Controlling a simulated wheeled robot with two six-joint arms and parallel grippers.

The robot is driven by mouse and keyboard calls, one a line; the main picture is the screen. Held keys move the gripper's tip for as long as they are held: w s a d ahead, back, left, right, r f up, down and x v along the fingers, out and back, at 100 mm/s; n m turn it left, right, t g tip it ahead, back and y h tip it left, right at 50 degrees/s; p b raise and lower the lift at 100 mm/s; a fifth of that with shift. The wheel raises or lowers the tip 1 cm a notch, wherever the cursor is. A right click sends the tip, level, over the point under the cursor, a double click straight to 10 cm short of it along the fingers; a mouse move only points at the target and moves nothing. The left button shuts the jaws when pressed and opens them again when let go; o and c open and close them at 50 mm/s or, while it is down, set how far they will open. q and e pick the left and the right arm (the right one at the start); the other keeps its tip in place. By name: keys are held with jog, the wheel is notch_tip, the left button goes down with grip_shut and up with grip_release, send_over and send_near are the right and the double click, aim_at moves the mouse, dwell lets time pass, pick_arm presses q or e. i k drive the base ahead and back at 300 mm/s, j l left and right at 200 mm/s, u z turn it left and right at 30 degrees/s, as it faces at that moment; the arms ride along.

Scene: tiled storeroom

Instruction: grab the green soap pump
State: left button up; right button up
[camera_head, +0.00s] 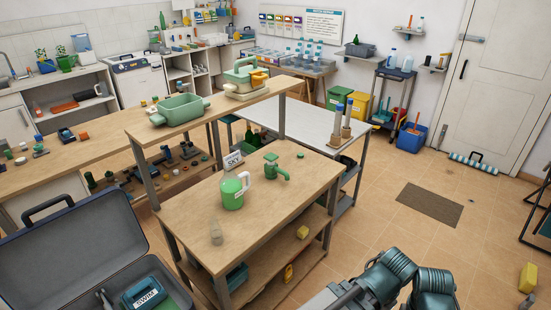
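Teal and grey links of my arm show at the bottom right, well apart from the pump. I cannot make out any gripper fingers in this view. Nothing touches the pump.
A small sign (233,160) stands behind the jug. A small clear object (216,232) is at the table's front left. A grey open case (75,255) is at the lower left. A white table (300,125) adjoins behind. The floor to the right is mostly free, with a brown mat (430,204).

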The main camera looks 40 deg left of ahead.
aim_at(271, 170)
jog(key=i+j+u, duration=0.1)
jog(key=i+u, duration=0.6)
jog(key=i+l+u, duration=0.15)
jog(key=i+u, duration=0.2)
jog(key=i+z, duration=0.2)
jog(key=z, duration=0.35)
